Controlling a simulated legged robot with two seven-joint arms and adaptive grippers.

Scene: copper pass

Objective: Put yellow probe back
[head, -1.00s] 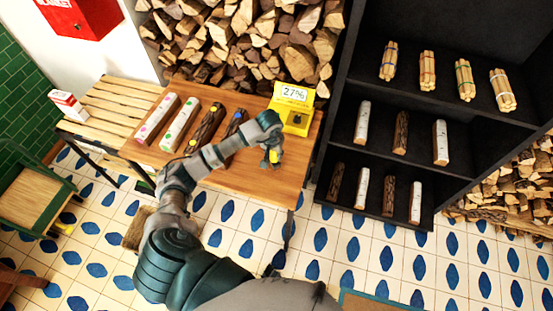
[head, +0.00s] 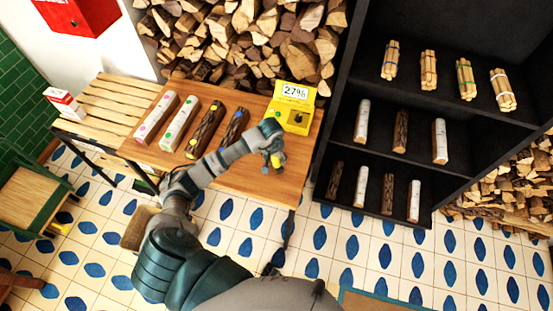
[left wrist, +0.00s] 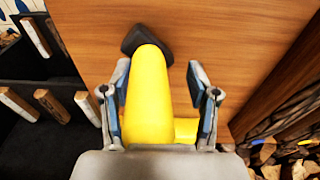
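The yellow probe (left wrist: 148,90), with a dark end, lies between the fingers of my left gripper (left wrist: 160,95) in the left wrist view. Yellow fills the space between the lower finger pads; a gap shows beside the right fingertip. In the head view, my left gripper (head: 272,158) is shut on the probe (head: 277,161) over the table's front right part. My right gripper is not in view.
Several logs with coloured dots, such as a white one (head: 157,116), lie on the wooden table (head: 250,183) left of the case. A dark shelf (head: 345,110) with logs and bundles stands right. Stacked firewood (head: 240,35) is behind.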

